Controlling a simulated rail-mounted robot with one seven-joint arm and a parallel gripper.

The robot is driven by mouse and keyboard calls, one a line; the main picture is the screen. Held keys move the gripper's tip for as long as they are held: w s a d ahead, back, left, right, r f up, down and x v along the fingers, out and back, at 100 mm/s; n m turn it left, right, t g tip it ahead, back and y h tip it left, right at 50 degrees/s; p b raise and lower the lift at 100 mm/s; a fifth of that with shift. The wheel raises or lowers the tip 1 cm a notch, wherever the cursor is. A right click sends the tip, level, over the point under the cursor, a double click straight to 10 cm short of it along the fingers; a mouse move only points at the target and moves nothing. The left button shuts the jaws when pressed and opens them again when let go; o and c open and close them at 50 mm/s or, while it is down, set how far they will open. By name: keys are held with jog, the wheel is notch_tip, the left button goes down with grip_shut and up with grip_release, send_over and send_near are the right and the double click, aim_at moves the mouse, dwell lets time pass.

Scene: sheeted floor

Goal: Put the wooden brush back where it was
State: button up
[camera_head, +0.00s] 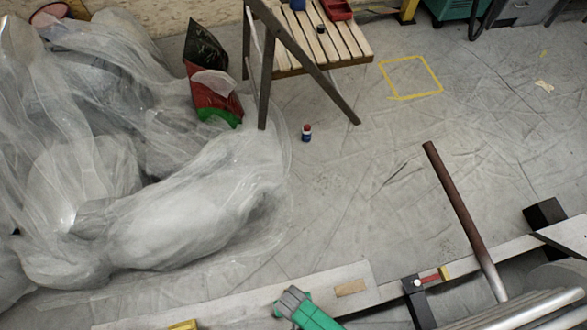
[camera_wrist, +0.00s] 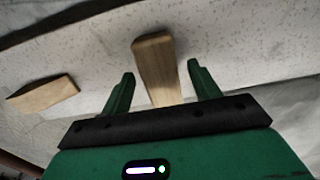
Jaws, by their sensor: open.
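A long wooden piece (camera_wrist: 155,60), which looks like the wooden brush, shows in the wrist view between the two green fingers. No bristles can be made out. My gripper (camera_wrist: 161,74) is open, with a visible gap on each side of the wood. In the camera_head view my gripper (camera_head: 292,302) is over the pale plank at the bottom centre; the wooden piece between its fingers is hidden there.
A flat wooden block (camera_head: 350,288) lies on the pale plank (camera_head: 240,303); a similar block shows at the left in the wrist view (camera_wrist: 45,94). A black clamp (camera_head: 416,299) and a rusty pipe (camera_head: 455,205) stand to the right. Plastic-wrapped bundles (camera_head: 190,215) fill the left.

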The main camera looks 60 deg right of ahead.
notch_tip(320, 180, up, 10)
jog(key=p, duration=0.5)
jog(key=shift+r, duration=0.25)
